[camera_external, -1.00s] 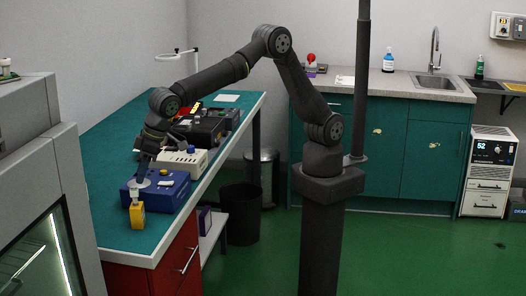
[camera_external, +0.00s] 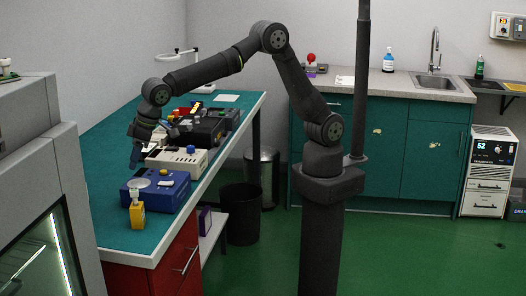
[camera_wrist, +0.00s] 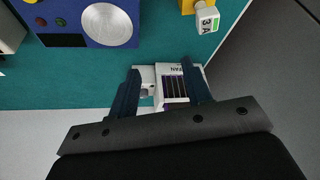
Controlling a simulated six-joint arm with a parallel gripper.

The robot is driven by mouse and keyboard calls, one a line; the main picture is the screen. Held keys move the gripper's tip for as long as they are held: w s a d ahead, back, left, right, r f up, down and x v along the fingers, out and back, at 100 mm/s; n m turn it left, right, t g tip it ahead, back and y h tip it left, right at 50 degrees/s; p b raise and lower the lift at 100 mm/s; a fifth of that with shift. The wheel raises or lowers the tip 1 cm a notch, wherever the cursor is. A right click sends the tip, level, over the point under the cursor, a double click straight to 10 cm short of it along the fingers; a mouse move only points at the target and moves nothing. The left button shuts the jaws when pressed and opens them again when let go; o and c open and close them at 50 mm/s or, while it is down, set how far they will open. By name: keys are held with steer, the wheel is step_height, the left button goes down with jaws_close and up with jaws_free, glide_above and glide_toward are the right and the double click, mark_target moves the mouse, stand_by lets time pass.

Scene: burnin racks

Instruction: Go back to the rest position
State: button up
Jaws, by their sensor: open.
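My gripper (camera_external: 135,160) hangs fingers down above the bench's near end, over and behind the blue box (camera_external: 158,190). In the wrist view my gripper (camera_wrist: 160,78) has its two dark fingers apart. A white and purple piece marked FAN (camera_wrist: 172,84) shows between them; I cannot tell its depth, and I see no grip on it. The blue box carries a pale round disc (camera_external: 140,183), which also shows as a silver disc in the wrist view (camera_wrist: 107,24). A yellow block (camera_external: 137,216) stands at the front of the blue box.
A white instrument (camera_external: 182,160) and a black case (camera_external: 207,127) stand farther back on the teal bench (camera_external: 115,235). A grey cabinet (camera_external: 60,150) with a glass door stands at the left. A black bin (camera_external: 240,213) is on the floor.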

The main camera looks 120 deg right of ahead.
steer(key=s+d+m+g+h, duration=0.1)
steer(key=s+d+m, duration=0.4)
steer(key=d, duration=1.2)
steer(key=s+d+m+h, duration=0.1)
steer(key=s+d, duration=0.8)
steer(key=d, duration=0.7)
steer(key=s+d+f+m+g, duration=0.1)
steer(key=s+d+m, duration=0.4)
steer(key=s+d, duration=1.5)
steer(key=s+g, duration=0.1)
steer(key=s, duration=0.3)
steer(key=shift+d+f+m+g+h, duration=0.25)
steer(key=shift+m+g+h, duration=0.05)
steer(key=shift+m+h, duration=0.1)
steer(key=w+a+n, duration=0.2)
steer(key=w+a, duration=0.4)
steer(key=w, duration=0.2)
steer(key=w+a+r+n+t, duration=0.1)
steer(key=w+a+n, duration=0.1)
steer(key=w+a, duration=0.4)
steer(key=w, duration=0.3)
steer(key=shift+a+r+y, duration=0.15)
steer(key=shift+r+y, duration=0.05)
steer(key=shift+y, duration=0.1)
